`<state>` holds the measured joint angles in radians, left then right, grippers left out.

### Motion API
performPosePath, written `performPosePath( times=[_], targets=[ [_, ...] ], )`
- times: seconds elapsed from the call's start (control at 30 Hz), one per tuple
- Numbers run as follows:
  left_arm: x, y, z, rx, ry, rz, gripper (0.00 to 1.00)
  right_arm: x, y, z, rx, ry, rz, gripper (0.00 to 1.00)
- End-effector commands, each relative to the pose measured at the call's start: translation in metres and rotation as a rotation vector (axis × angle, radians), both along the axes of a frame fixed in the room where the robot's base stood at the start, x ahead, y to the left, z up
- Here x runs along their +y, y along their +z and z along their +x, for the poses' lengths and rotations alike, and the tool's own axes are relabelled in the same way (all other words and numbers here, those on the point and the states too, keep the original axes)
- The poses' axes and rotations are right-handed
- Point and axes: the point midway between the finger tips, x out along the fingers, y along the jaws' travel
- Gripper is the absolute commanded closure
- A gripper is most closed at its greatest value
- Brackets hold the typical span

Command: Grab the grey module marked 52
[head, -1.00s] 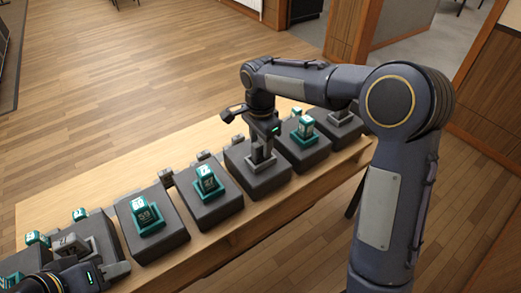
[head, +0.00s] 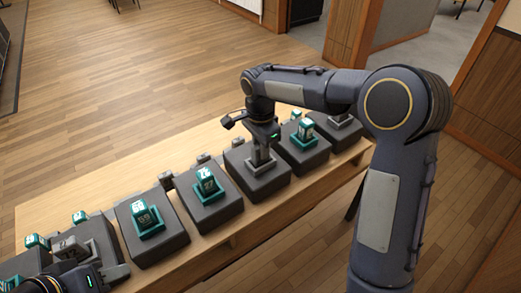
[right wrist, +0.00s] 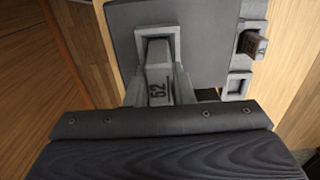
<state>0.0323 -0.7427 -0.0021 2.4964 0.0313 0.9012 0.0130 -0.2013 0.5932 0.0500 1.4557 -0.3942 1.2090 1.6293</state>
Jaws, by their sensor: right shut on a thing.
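The grey module marked 52 (right wrist: 158,88) stands in its grey square socket on a dark block, seen in the right wrist view. My right gripper (right wrist: 158,92) is shut on it, with one finger on each side. In the head view my right gripper (head: 262,152) points straight down at the dark block (head: 255,180), and its fingers mostly hide the module. My left gripper (head: 92,272) is at the bottom left, low beside another grey module (head: 70,248) with a number I cannot read surely. Its fingertips are not clear.
Several dark blocks stand in a row on the wooden table (head: 130,187). Teal modules stand on blocks to the left, one marked 59 (head: 146,219) and one marked 27 (head: 207,184). Another teal module (head: 305,130) stands just to the right of my right gripper.

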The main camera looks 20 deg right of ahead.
Motion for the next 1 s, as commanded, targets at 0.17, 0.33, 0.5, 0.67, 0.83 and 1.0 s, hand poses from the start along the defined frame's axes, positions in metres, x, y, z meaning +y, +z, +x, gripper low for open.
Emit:
performPosePath(
  times=[0.17,0.33,0.5,0.67,0.83,1.0],
  targets=[
    [0.000,-0.001,0.000,0.000,0.000,0.000,0.64,0.000,0.013,0.001,-0.004,0.000,0.000,1.00],
    [0.000,-0.003,0.000,0.000,0.000,0.000,0.64,0.002,0.038,0.009,-0.005,-0.001,0.001,1.00],
    [0.000,-0.001,0.000,0.000,0.000,0.000,0.64,0.006,0.078,0.042,-0.006,-0.001,0.001,1.00],
    [0.000,0.006,0.000,0.000,0.000,0.000,0.64,0.010,0.099,0.074,0.000,0.000,0.000,1.00],
    [0.000,0.020,0.000,0.000,0.000,0.000,0.64,0.012,0.115,0.104,0.002,0.000,-0.001,1.00],
    [0.000,0.036,0.000,0.000,0.000,0.000,0.64,0.014,0.126,0.123,0.002,0.000,-0.001,1.00]
  ],
)
